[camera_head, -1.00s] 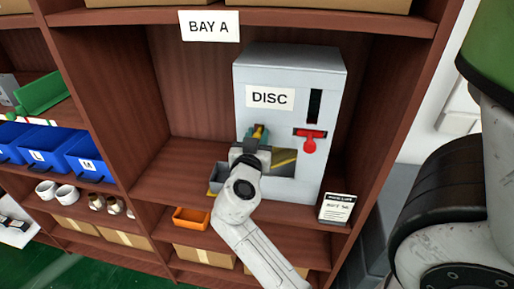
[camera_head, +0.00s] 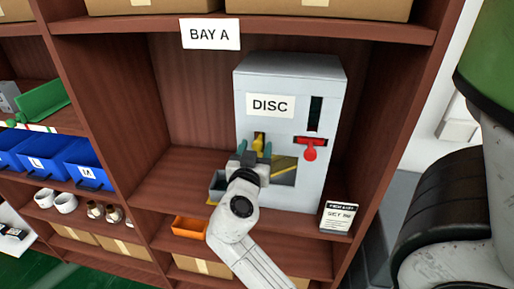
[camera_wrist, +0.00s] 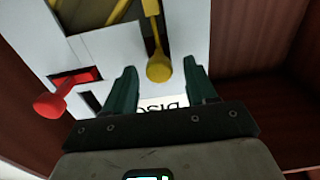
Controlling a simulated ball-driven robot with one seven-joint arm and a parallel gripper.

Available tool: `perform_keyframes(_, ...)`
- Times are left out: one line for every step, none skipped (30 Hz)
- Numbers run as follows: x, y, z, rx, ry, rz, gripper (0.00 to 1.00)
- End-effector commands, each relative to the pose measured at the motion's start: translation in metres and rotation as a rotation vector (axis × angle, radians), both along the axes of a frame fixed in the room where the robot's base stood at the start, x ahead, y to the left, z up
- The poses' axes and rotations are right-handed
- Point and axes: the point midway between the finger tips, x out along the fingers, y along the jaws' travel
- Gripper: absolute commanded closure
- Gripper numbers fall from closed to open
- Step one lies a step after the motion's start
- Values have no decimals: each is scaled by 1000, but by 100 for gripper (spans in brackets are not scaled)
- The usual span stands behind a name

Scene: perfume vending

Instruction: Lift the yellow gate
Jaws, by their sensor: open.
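The yellow gate's handle (camera_head: 259,139), with a round knob, is on the front of the grey DISC machine (camera_head: 318,85). In the wrist view the yellow knob (camera_wrist: 159,68) and its stem appear between my two green fingers. My gripper (camera_head: 255,149) is open, with one finger on each side of the knob and a gap to both. How deep the knob sits between the fingers is hard to tell. My gripper hides the lower part of the handle in the head view.
A red lever (camera_head: 311,148) sticks out right of the handle; it also shows in the wrist view (camera_wrist: 50,105). A dark slot is above it. A grey tray (camera_head: 217,183) is at the machine's lower left. A small sign (camera_head: 338,217) stands at the shelf's right edge.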

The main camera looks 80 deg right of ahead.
Motion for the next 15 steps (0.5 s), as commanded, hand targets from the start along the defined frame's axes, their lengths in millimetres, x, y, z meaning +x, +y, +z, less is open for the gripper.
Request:
perform_keyframes(0, 11, -4, 0, 0, 5, 44)
perform_keyframes(0, 17, -4, -1, -1, 5, 44)
perform_keyframes(-1, 25, -5, -1, -1, 5, 44)
perform_keyframes(-2, 31, -5, 0, -2, 5, 44)
perform_keyframes(-2, 37, -5, 0, -2, 6, 44)
perform_keyframes(-3, 44, -4, -1, 0, 5, 44)
perform_keyframes(-3, 50, -4, 0, 0, 4, 44)
perform_keyframes(-3, 55, -4, 0, 0, 5, 44)
perform_keyframes(-4, 61, -4, 1, -1, 4, 44)
perform_keyframes(-5, 66, -3, 0, -1, 3, 44)
perform_keyframes(-5, 70, -3, -1, -1, 3, 44)
perform_keyframes(-5, 74, -3, 0, -1, 4, 44)
perform_keyframes(-5, 77, -2, 0, -1, 4, 44)
perform_keyframes(-6, 80, -2, 0, 0, 3, 44)
perform_keyframes(-6, 82, -2, 0, 0, 1, 44)
